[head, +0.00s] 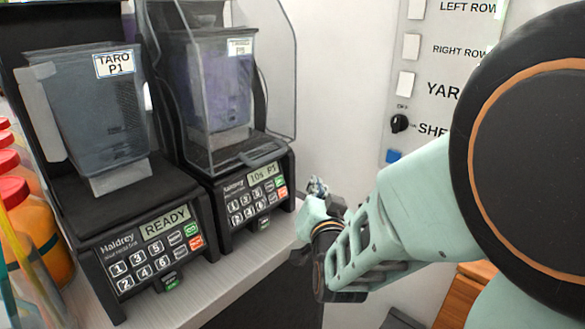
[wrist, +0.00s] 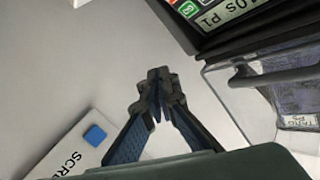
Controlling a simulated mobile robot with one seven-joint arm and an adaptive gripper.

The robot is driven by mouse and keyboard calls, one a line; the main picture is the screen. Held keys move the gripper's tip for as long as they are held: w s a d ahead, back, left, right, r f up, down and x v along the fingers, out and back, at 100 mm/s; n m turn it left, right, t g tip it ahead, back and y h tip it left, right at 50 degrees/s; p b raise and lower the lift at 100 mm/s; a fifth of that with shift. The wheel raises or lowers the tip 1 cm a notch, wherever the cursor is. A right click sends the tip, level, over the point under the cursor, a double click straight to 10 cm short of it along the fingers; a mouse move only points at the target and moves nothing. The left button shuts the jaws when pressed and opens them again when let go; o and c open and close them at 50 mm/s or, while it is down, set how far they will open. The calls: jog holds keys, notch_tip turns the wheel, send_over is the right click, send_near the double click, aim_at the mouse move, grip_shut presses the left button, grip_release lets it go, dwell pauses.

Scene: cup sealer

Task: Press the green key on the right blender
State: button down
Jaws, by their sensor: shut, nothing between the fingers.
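The right blender (head: 240,190) stands on the counter with its clear cover over a jar with purple contents. Its display (head: 263,172) reads "10s P1". The small green key (head: 269,186) is at the right of its keypad, above a red key. In the wrist view the blender's panel is upside down at the top right, with the green key (wrist: 187,9) near the top edge. My gripper (head: 318,186) is to the right of the panel and apart from it. Its fingers are shut and empty in the wrist view (wrist: 158,82).
The left blender (head: 150,240) reads "READY" and stands close beside the right one. Bottles with red lids (head: 30,220) line the left edge. A wall panel (head: 400,100) with labels, switches and a black knob is behind my arm.

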aim_at(279, 181)
dwell(0.3)
jog(key=w+a, duration=0.1)
jog(key=w+a+f, duration=0.1)
jog(key=w+a, duration=0.1)
jog(key=w+a+f, duration=0.1)
jog(key=a, duration=0.1)
jog(key=shift+w+a+f, duration=0.15)
jog(key=shift+f, duration=0.1)
jog(key=shift+w+a+f, duration=0.1)
jog(key=shift+w+a, duration=0.35)
jog(key=shift+a, duration=0.15)
jog(key=shift+f+b, duration=0.1)
jog(key=shift+b, duration=0.25)
dwell(0.7)
jog(key=shift+w+a, duration=0.25)
jog(key=shift+a, duration=0.05)
jog(key=shift+w+a+f+b, duration=0.2)
jog(key=shift+a+b, duration=0.1)
jog(key=shift+b, duration=0.3)
dwell(0.3)
jog(key=shift+s+d, duration=0.1)
jog(key=shift+d, duration=0.05)
jog(key=shift+s+d+r, duration=0.25)
jog(key=shift+s+d, duration=0.1)
jog(key=shift+d, duration=0.1)
